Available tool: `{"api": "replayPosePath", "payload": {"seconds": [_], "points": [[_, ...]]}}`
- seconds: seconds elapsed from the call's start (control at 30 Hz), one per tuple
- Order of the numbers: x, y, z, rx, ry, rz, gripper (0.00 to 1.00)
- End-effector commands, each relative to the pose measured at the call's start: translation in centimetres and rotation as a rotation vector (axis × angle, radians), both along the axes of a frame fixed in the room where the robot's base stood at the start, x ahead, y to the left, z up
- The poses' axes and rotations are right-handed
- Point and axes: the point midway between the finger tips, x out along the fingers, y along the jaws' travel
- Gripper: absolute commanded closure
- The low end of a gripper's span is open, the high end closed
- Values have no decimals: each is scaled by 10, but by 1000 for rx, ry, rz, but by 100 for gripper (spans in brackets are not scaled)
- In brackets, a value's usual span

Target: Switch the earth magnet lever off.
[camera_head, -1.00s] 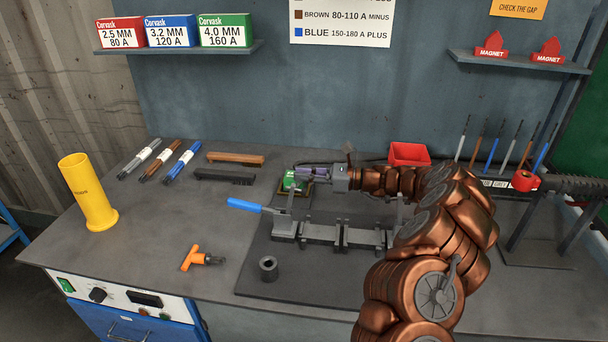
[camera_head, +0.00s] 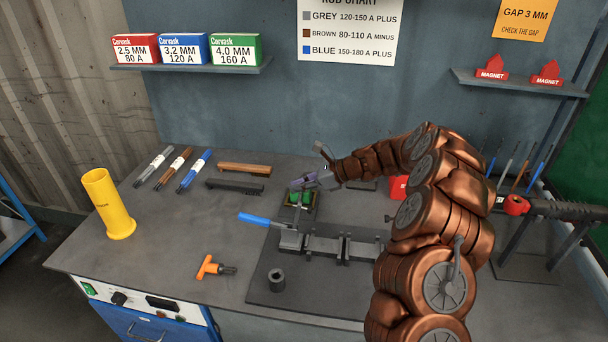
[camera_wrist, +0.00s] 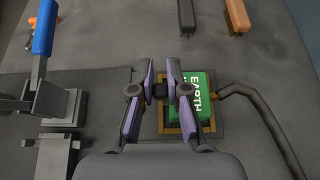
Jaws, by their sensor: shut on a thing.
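The earth magnet is a green block marked EARTH (camera_wrist: 197,100) in a brass-coloured frame on a dark base. It also shows in the head view (camera_head: 299,198), partly covered by my gripper. My gripper (camera_wrist: 160,91) is over its left side in the wrist view, with its two purple-grey fingers closed on a small black piece, seemingly the lever's end. The rest of the lever is hidden. In the head view my gripper (camera_head: 299,184) sits just above the block, reaching in from the upper right.
A blue-handled clamp (camera_head: 262,219) stands close in front of the magnet. A cable (camera_wrist: 262,105) curves off the magnet. Brushes (camera_head: 236,187) lie to the left, an orange-handled tool (camera_head: 212,267) in front. A red box (camera_head: 399,188) is partly behind my arm.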

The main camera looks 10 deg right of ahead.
Motion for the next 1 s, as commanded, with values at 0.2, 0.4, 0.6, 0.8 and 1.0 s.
{"api": "replayPosePath", "payload": {"seconds": [0.2,0.4,0.6,0.8,1.0], "points": [[4,12,8,-165,69,3,100],[8,21,4,-303,123,3,100],[12,28,-2,-426,173,0,100],[14,34,-10,-533,219,1,100],[17,39,-13,-609,251,-1,100]]}}
